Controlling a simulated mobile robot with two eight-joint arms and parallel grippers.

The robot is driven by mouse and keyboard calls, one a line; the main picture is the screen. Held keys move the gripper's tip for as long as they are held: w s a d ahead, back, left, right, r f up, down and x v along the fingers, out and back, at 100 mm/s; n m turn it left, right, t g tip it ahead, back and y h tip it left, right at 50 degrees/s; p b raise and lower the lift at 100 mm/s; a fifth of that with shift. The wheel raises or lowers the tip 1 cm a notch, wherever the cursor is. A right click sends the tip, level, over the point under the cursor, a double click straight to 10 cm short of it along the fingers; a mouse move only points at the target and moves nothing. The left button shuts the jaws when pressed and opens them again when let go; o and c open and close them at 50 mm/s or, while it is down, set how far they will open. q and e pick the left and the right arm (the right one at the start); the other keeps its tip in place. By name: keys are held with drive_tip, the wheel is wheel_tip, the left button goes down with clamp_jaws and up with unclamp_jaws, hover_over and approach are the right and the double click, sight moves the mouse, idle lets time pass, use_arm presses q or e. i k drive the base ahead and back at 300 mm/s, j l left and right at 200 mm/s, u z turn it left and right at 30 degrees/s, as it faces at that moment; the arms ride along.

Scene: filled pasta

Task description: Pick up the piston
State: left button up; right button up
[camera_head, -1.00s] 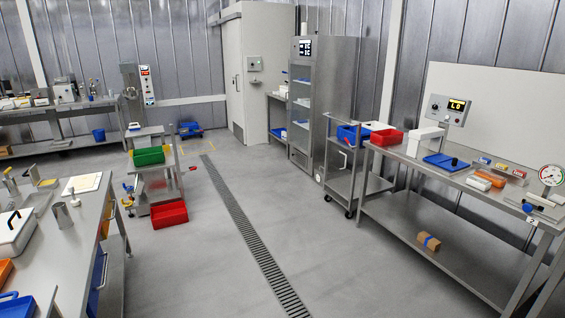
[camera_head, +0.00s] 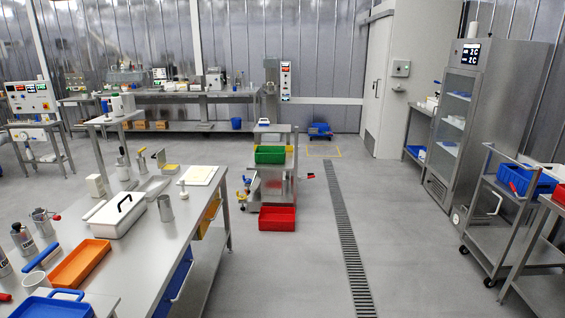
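I cannot pick out the piston with certainty. A small upright item with a white top (camera_head: 183,190) stands on the steel table at the left and could be it, but it is too small to tell. A metal cup (camera_head: 165,208) stands just left of it, and a white board (camera_head: 199,175) lies behind it. Neither of my grippers is in view.
The steel table (camera_head: 150,258) also holds a white lidded box (camera_head: 117,215), an orange tray (camera_head: 80,264) and several canisters. A red bin (camera_head: 277,219) stands on the floor by a small cart with a green bin (camera_head: 270,154). The floor around the drain (camera_head: 345,230) is clear.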

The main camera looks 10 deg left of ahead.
sight(185, 194)
drive_tip(key=i+u, duration=0.25)
drive_tip(key=i, duration=0.55)
drive_tip(key=i+u, duration=0.25)
drive_tip(key=i, duration=0.55)
drive_tip(key=i+u, duration=0.3)
drive_tip(key=i, duration=0.15)
drive_tip(key=i+l+u, duration=0.45)
drive_tip(key=i+u, duration=0.15)
drive_tip(key=i, duration=0.2)
drive_tip(key=i+u, duration=0.25)
drive_tip(key=u, duration=0.15)
drive_tip(key=i+l+u, duration=0.1)
drive_tip(key=u, duration=0.35)
drive_tip(key=i+l+u, duration=0.2)
drive_tip(key=i+u, duration=0.2)
drive_tip(key=i+l+u, duration=0.1)
drive_tip(key=l+u, duration=0.15)
drive_tip(key=u, duration=0.2)
